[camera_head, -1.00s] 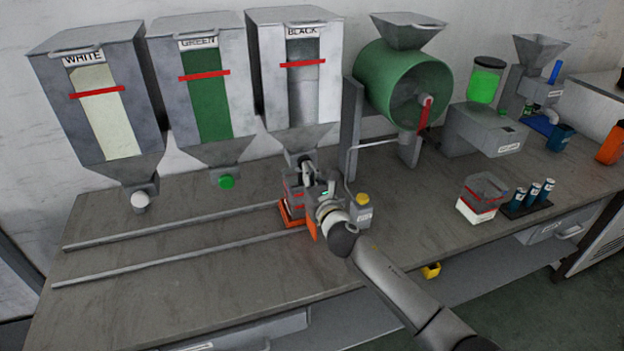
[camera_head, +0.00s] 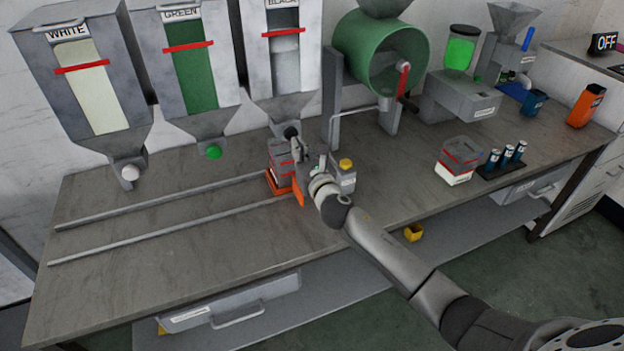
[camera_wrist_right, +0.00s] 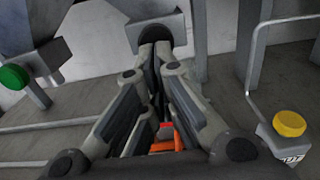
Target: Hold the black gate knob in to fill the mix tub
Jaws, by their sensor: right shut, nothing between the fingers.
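The black gate knob (camera_head: 291,132) is at the outlet of the BLACK hopper (camera_head: 284,103). In the right wrist view the knob (camera_wrist_right: 154,34) is just beyond my right fingertips (camera_wrist_right: 154,56). My right gripper (camera_head: 296,146) is shut and empty, in front of the knob and slightly below it. I cannot tell whether the fingertips touch the knob. The mix tub (camera_head: 280,156), grey with red marks, stands on an orange carriage (camera_head: 275,184) under the BLACK hopper. My gripper partly hides it, and its contents cannot be seen. My left gripper is not in view.
The WHITE (camera_head: 83,88) and GREEN (camera_head: 187,75) hoppers stand to the left. Two rails (camera_head: 165,232) run along the bench. A box with a yellow button (camera_head: 345,164) is close right of my gripper. A green drum (camera_head: 370,52) stands behind it.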

